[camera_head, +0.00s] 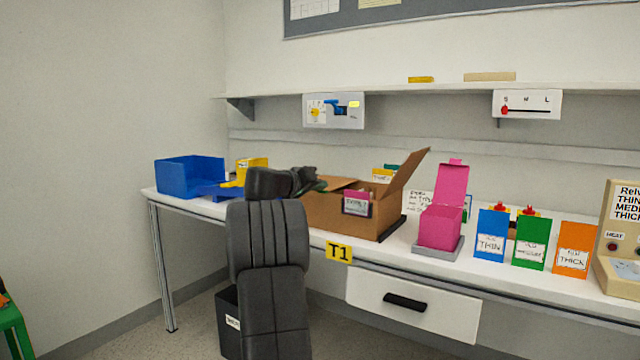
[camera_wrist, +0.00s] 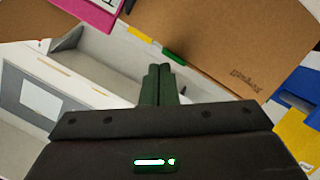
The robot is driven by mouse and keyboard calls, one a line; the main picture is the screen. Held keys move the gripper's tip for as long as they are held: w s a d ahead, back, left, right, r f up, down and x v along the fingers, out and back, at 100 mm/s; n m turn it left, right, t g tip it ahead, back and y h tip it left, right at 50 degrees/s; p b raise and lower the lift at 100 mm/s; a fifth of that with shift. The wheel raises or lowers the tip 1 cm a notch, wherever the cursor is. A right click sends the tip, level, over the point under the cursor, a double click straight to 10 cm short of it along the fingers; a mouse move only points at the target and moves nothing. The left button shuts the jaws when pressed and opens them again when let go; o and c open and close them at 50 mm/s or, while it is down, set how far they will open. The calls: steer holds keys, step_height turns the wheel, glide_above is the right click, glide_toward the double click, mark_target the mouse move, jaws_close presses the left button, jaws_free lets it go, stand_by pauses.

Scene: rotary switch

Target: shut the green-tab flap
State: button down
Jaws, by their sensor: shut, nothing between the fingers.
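An open brown cardboard box (camera_head: 335,212) with a magenta label stands on the bench in the head view. One flap (camera_head: 407,172) stands raised at its right, and another cardboard flap (camera_head: 340,183) lies low at its left. In the wrist view a cardboard panel (camera_wrist: 215,50) fills the upper right, with a small green tab (camera_wrist: 173,57) and a yellow tab at its lower edge. My gripper (camera_head: 322,185) is at the box's left side, fingers shut and empty. In the wrist view its fingertips (camera_wrist: 159,69) appear just below the green tab; contact cannot be told.
A blue bin (camera_head: 190,174) stands at the left of the bench. A pink bin (camera_head: 442,215) on a grey base and blue, green and orange card holders stand to the right. A shelf (camera_head: 440,90) with two switch panels runs above. My arm hides part of the bench front.

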steer(key=shift+f, duration=0.35)
stand_by(0.3)
steer(key=s+a+r+p, duration=0.2)
steer(key=s+a+r, duration=0.3)
steer(key=s, duration=0.3)
steer(key=shift+a+r, duration=0.35)
steer(key=shift+r, duration=0.45)
steer(key=w+d+f+b, duration=0.2)
steer(key=w+d+f, duration=0.3)
steer(key=w, duration=0.3)
steer(key=shift+d+f, duration=0.35)
steer(key=shift+f, duration=0.4)
steer(key=shift+r, duration=0.1)
